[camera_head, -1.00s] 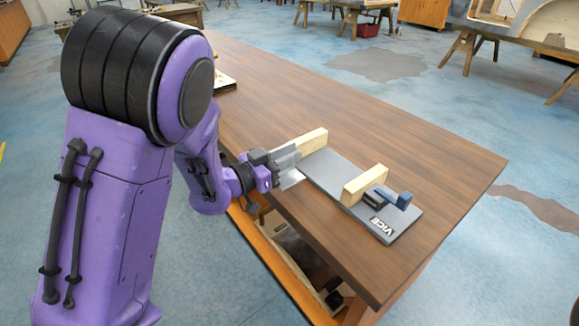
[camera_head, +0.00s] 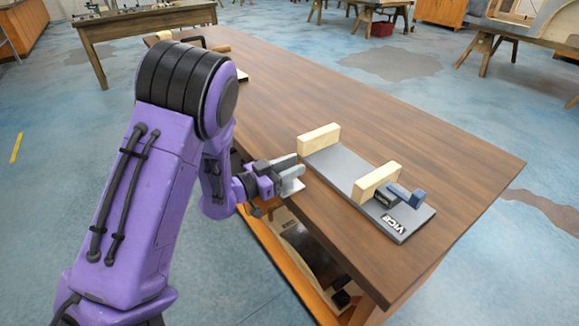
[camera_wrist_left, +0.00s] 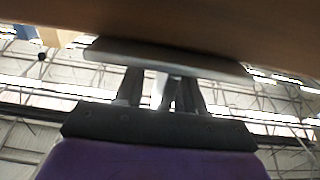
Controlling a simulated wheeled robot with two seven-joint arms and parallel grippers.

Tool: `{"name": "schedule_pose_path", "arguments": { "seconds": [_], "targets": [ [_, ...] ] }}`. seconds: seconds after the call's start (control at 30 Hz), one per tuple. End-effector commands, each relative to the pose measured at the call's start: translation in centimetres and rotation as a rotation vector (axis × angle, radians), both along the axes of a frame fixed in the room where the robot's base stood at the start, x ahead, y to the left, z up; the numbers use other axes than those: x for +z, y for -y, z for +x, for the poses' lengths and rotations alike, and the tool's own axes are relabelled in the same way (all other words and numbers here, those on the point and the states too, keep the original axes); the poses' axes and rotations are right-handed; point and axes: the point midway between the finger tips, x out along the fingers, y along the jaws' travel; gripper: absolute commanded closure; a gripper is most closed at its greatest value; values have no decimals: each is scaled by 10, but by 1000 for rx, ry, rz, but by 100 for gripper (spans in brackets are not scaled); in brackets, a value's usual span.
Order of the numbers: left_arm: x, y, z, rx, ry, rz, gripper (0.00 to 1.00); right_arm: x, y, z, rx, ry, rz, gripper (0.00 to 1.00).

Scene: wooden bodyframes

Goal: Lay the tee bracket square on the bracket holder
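My left gripper (camera_head: 290,174) is at the near left edge of the wooden table, beside the left end of a grey board. It appears shut on a flat grey metal piece (camera_head: 291,186), probably the tee bracket; its full outline is hidden. In the left wrist view, a grey plate (camera_wrist_left: 165,57) lies across the fingertips, close to a brown wooden surface. The grey board (camera_head: 338,172), labelled like "VICE", carries two pale wooden blocks (camera_head: 318,139) (camera_head: 376,183). I cannot tell whether this board is the bracket holder. My right gripper is not in view.
The wooden table (camera_head: 420,140) is clear behind the grey board. A small blue and dark clamp (camera_head: 405,196) sits at the board's right end. Other items (camera_head: 195,42) lie at the table's far left end. A shelf with objects (camera_head: 310,255) is below the near edge.

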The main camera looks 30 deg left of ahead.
Motion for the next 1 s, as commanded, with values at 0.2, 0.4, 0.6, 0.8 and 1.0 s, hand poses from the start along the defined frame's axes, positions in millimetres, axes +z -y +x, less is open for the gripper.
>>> {"name": "schedule_pose_path", "arguments": {
  "seconds": [0.2,0.4,0.6,0.8,1.0],
  "targets": [
    [1,0,0,0,0,0,62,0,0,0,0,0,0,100],
    [0,-6,-13,3,0,-2,62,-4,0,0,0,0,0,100],
    [-3,-28,-57,6,2,-4,62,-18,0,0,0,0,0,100],
    [-1,-41,-89,3,2,-1,62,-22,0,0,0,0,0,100],
    [-3,-43,-97,3,-4,0,62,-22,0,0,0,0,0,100]
  ]
}}
